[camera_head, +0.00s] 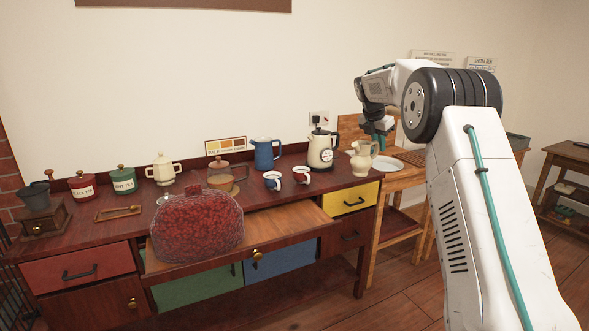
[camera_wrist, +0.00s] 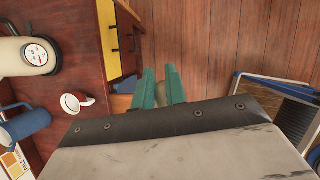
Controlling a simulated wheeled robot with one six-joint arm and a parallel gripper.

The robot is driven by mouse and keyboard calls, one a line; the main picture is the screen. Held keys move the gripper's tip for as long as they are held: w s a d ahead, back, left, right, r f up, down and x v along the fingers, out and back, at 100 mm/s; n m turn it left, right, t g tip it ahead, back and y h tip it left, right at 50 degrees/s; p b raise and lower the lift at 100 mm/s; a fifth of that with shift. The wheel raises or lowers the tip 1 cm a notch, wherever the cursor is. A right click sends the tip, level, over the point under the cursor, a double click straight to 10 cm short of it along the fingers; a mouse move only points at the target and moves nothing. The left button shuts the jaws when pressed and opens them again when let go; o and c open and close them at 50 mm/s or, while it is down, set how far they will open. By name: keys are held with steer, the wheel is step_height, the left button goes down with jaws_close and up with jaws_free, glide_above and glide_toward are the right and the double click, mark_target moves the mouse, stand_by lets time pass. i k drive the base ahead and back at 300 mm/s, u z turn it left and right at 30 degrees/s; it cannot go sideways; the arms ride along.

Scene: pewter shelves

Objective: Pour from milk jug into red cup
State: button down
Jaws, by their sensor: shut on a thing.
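The milk jug (camera_head: 362,159) is a cream pitcher at the right end of the dark wooden counter. My gripper (camera_head: 379,141), with teal fingers, is shut on it at its handle side, and the jug looks upright. Whether its base touches the counter I cannot tell. The teal fingers of my gripper (camera_wrist: 162,82) also show in the wrist view, where my gripper's body hides most of the jug. The red cup (camera_head: 301,175), white with red, stands on the counter left of the jug. It also shows in the wrist view (camera_wrist: 74,102).
A cream kettle (camera_head: 321,151) stands behind the red cup. A blue-and-white cup (camera_head: 272,181) is left of it, with a blue pitcher (camera_head: 266,154) behind. A large dark red rounded object (camera_head: 197,227) is at the front. A white plate (camera_head: 388,164) lies right of the jug.

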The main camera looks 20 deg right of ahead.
mark_target(301, 174)
steer(key=z, duration=0.05)
steer(key=i, duration=1.35)
steer(key=u, duration=0.2)
